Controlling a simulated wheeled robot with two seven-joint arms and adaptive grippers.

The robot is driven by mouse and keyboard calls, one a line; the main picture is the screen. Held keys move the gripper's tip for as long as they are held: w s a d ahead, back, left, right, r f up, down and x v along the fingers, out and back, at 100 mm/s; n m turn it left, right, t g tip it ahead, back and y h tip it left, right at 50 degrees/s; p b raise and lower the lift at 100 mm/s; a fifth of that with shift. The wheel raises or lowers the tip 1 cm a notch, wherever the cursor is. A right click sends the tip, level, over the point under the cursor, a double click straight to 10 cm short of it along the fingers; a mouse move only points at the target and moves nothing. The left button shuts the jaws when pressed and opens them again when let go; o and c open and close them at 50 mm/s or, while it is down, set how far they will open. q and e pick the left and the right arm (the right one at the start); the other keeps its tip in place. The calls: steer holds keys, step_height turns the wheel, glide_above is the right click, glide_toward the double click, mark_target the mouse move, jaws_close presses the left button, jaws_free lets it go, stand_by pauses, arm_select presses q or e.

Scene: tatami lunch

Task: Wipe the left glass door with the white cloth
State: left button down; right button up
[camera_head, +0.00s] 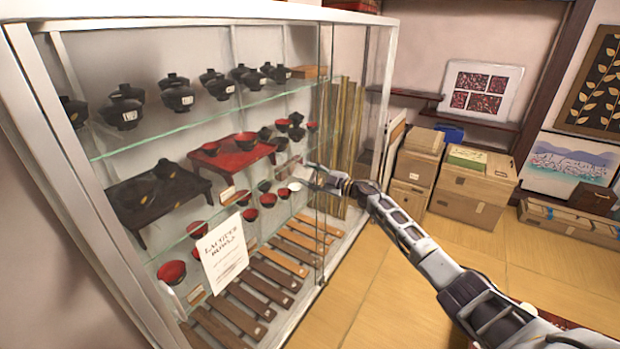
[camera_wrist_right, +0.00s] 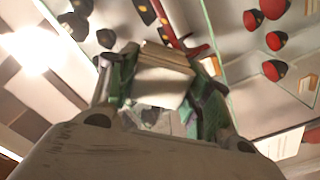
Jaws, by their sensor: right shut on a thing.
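The left glass door (camera_head: 250,125) is the clear front pane of the white-framed display cabinet, with a paper sign (camera_head: 222,255) on its lower part. My right gripper (camera_head: 314,180) is at the cabinet front, near the pane's right edge; I cannot tell whether it touches the glass. In the right wrist view its fingers (camera_wrist_right: 162,95) are shut on a pale folded piece, which looks like the white cloth (camera_wrist_right: 163,82). In the head view the cloth is too small to make out clearly. My left gripper is not in view.
Lacquer bowls, small tables and wooden slats fill the cabinet behind the glass. Cardboard boxes (camera_head: 470,192) stand to the right of it. The tatami floor (camera_head: 400,300) in front is clear around my right arm.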

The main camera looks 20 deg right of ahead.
steer(key=shift+w+d+f+b, duration=0.1)
steer(key=shift+w+d+b, duration=0.7)
steer(key=shift+d, duration=0.35)
steer(key=shift+w+r+p, duration=0.1)
steer(key=shift+r+p, duration=0.95)
steer(key=shift+p, duration=0.05)
steer(key=shift+a, duration=0.15)
steer(key=shift+s+a+p, duration=0.55)
steer(key=shift+a+p, duration=0.05)
steer(key=shift+p, duration=0.45)
steer(key=shift+s+a+p, duration=0.5)
steer(key=shift+a+p, duration=0.05)
steer(key=shift+a, duration=0.1)
